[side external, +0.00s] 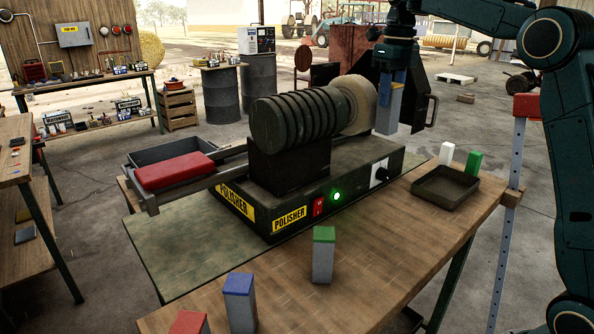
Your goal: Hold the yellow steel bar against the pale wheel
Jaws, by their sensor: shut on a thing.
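The pale wheel (357,104) is on the right end of the polisher (290,180), whose green light is lit. My gripper (392,84) points down just right of the wheel, shut on a grey steel bar (387,115). The bar hangs upright, its lower end above the polisher's base. Blue shows around its upper part; I cannot tell whether that is the bar's end or my fingers. No yellow end is visible on it. The bar looks very close to the wheel's right side; I cannot tell whether they touch.
Bars with green (323,255), blue (240,302) and red (190,322) tops stand on the bench front (390,265). A dark tray (445,187) sits at right, with a white block (446,153) and a green block (474,162) behind it. A red pad (174,171) lies left.

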